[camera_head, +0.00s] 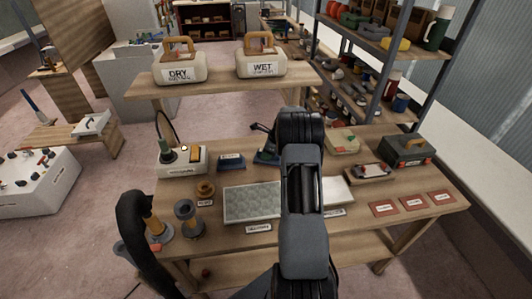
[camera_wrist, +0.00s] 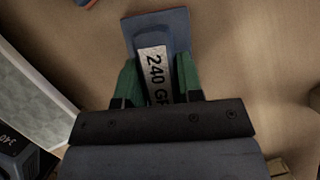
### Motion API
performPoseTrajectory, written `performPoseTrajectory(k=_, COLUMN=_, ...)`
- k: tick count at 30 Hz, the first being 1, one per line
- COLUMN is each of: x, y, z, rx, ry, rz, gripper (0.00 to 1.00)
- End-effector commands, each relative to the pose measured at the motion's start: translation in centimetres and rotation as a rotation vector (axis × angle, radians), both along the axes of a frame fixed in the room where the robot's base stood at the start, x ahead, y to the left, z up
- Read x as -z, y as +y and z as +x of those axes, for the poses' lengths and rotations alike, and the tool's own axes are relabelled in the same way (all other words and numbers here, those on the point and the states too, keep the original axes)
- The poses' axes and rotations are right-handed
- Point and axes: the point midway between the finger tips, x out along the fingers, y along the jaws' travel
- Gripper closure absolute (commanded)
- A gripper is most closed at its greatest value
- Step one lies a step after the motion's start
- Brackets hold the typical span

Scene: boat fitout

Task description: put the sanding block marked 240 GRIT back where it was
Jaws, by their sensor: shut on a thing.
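The sanding block (camera_wrist: 160,30) is blue with a pale label reading "240 GR", the rest hidden by my gripper. It shows in the wrist view between the green fingers of my gripper (camera_wrist: 157,78), which is shut on it. Bare wooden surface shows around the block; I cannot tell whether the block touches it. In the head view my arm covers the gripper and most of what is near it. A blue item (camera_head: 268,156) shows just left of my arm there; I cannot tell whether it is the held block. Another blue labelled block (camera_head: 231,161) lies further left on the bench.
A grey speckled panel (camera_head: 250,204) lies at the bench's front middle. Three red labelled cards (camera_head: 413,203) lie at front right. A dark toolbox (camera_head: 408,150) and a labelled tray (camera_head: 369,173) stand right. DRY (camera_head: 180,67) and WET (camera_head: 261,61) containers stand on the raised shelf.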

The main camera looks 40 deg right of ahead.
Motion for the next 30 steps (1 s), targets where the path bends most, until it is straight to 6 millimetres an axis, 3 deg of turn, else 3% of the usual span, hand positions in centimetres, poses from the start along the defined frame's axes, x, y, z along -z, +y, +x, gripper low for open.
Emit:
performPoseTrajectory(k=11, x=0.4, y=0.0, z=0.0, rx=0.000, ry=-0.002, rz=-0.001, gripper=0.88)
performPoseTrajectory(k=12, x=0.4, y=0.0, z=0.0, rx=-0.001, ry=-0.001, rz=-0.001, gripper=0.63)
performPoseTrajectory(k=19, x=0.4, y=0.0, z=0.0, rx=-0.001, ry=-0.001, rz=-0.001, gripper=0.41)
performPoseTrajectory(k=30, x=-0.6, y=-0.2, z=-0.2, rx=0.001, ry=-0.003, rz=-0.002, gripper=0.41)
